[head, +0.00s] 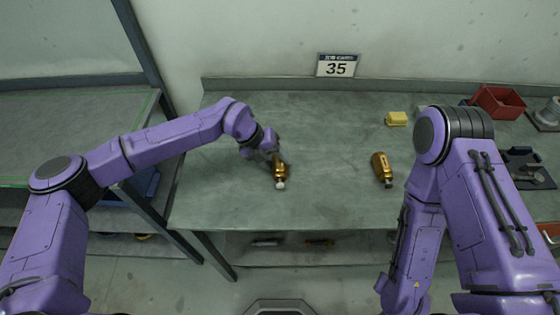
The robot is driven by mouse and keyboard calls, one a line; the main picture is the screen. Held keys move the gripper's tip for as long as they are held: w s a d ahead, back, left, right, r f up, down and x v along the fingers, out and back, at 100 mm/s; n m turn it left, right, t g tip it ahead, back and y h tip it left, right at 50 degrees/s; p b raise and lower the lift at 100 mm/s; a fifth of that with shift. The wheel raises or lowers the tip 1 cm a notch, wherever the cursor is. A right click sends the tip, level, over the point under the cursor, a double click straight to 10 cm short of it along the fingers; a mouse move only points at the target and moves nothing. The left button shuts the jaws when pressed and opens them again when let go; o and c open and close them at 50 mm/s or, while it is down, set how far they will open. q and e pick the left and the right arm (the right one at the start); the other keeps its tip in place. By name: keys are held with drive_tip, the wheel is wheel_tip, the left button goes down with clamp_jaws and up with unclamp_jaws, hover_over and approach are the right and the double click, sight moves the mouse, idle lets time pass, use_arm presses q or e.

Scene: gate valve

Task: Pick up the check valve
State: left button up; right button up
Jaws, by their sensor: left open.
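Two brass valve-like parts lie on the grey-green workbench (230,205). One brass part (280,175) with a pale end lies left of the middle, and the other brass part (382,169) lies to its right, near my right arm. I cannot tell from their shape which one is the check valve. My left gripper (279,161) is open at the upper end of the left brass part. Its fingers overlap that part in the picture, and I cannot tell whether they touch it. My right arm hangs down at the right front, and its gripper is not in view.
A yellow block (396,118) and a red bin (498,102) stand at the back right. A black tray (526,168) lies at the right side. A number sign (337,65) is at the back wall. The bench between the two brass parts is clear.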

use_arm(q)
drive_tip(key=c, duration=0.8)
drive_tip(key=shift+w+r, duration=0.1)
drive_tip(key=shift+r, duration=0.15)
wheel_tip(320, 180, up, 2)
drive_tip(key=shift+r+b, duration=0.15)
drive_tip(key=shift+b, duration=0.5)
drive_tip(key=s+r+b, duration=0.6)
drive_tip(key=s+r, duration=0.4)
drive_tip(key=s, duration=0.4)
drive_tip(key=shift+d+r, duration=0.15)
